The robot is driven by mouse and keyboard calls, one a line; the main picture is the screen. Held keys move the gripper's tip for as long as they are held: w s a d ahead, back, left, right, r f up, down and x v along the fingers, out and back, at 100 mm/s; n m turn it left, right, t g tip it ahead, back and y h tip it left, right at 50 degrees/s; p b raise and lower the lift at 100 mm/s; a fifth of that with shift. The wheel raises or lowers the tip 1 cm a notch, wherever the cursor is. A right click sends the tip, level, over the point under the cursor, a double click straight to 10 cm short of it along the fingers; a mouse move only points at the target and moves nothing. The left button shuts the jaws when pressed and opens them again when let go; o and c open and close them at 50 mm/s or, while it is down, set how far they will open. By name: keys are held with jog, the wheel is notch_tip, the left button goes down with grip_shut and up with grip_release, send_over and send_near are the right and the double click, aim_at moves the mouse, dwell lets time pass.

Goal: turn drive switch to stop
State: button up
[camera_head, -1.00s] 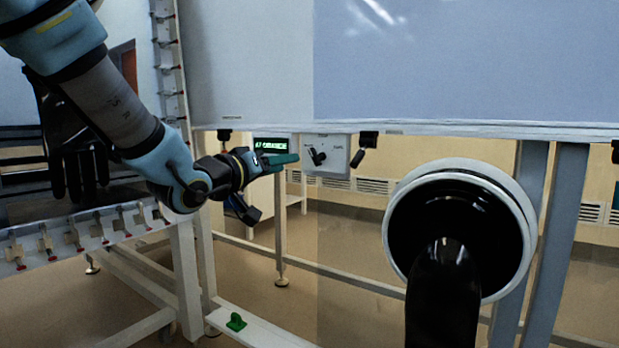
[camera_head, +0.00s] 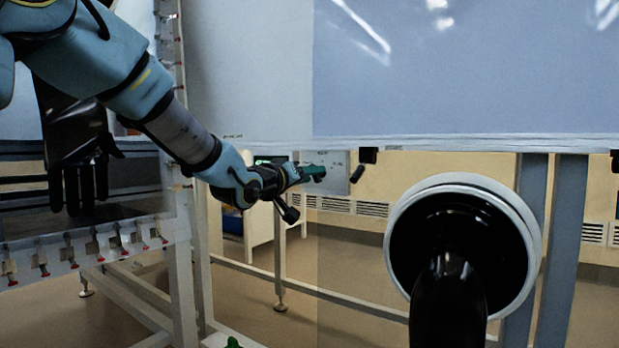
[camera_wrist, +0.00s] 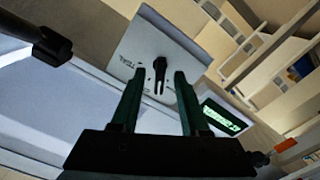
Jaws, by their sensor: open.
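The drive switch is a black rotary knob (camera_wrist: 160,70) on a light grey switch box (camera_wrist: 150,35), seen in the wrist view. In the head view the box (camera_head: 340,175) hangs under the glovebox edge, and the knob is mostly hidden by my gripper. My gripper (camera_wrist: 155,80) is open, with its two green fingers on either side of the knob's lower part. I cannot tell whether the fingers touch it. In the head view the gripper (camera_head: 315,170) reaches the box from the left.
A lit green display (camera_wrist: 222,115) sits beside the box. A black handle (camera_head: 358,173) hangs right of the box. A round glove port with a black glove (camera_head: 447,300) stands at the right, and another black glove (camera_head: 75,130) hangs at the left.

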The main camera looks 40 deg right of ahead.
grip_shut()
jog(key=shift+m, duration=0.3)
dwell(0.5)
jog(key=shift+m+b, duration=0.8)
jog(key=shift+m, duration=1.7)
grip_release()
